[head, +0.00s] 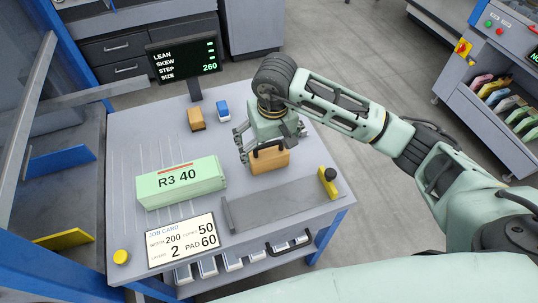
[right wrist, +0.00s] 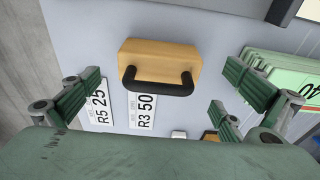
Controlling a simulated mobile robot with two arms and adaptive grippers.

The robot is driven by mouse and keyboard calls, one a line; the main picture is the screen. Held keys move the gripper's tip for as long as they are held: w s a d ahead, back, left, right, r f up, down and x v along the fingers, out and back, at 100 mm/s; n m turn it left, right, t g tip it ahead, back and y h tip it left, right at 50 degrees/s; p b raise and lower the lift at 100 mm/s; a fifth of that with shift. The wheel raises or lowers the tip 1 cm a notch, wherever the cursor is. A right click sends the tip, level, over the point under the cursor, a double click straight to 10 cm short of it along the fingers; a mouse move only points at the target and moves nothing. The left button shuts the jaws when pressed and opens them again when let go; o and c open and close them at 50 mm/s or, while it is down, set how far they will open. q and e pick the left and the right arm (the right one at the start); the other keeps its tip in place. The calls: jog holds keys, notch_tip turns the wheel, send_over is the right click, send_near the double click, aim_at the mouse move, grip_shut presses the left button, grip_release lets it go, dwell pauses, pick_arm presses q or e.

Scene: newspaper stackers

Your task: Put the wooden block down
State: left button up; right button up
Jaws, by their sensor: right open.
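The wooden block (head: 268,160), tan with a dark arched handle, is on the right half of the grey table; it appears to rest there upright. In the right wrist view the block (right wrist: 158,55) lies between the spread fingers, its black handle (right wrist: 157,88) facing the palm. My right gripper (head: 268,142) is open around the block, from above and behind in the head view. In the right wrist view clear gaps separate the fingers (right wrist: 165,82) from the block on both sides. My left gripper is not in view.
A green R3 40 bundle (head: 180,183) lies left of the block. Small orange (head: 196,119) and blue-white (head: 222,109) pieces stand behind.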

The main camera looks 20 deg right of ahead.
aim_at(270, 158)
notch_tip(270, 158, up, 6)
jog(key=shift+s+b, duration=0.35)
jog(key=shift+s, duration=0.05)
dwell(0.3)
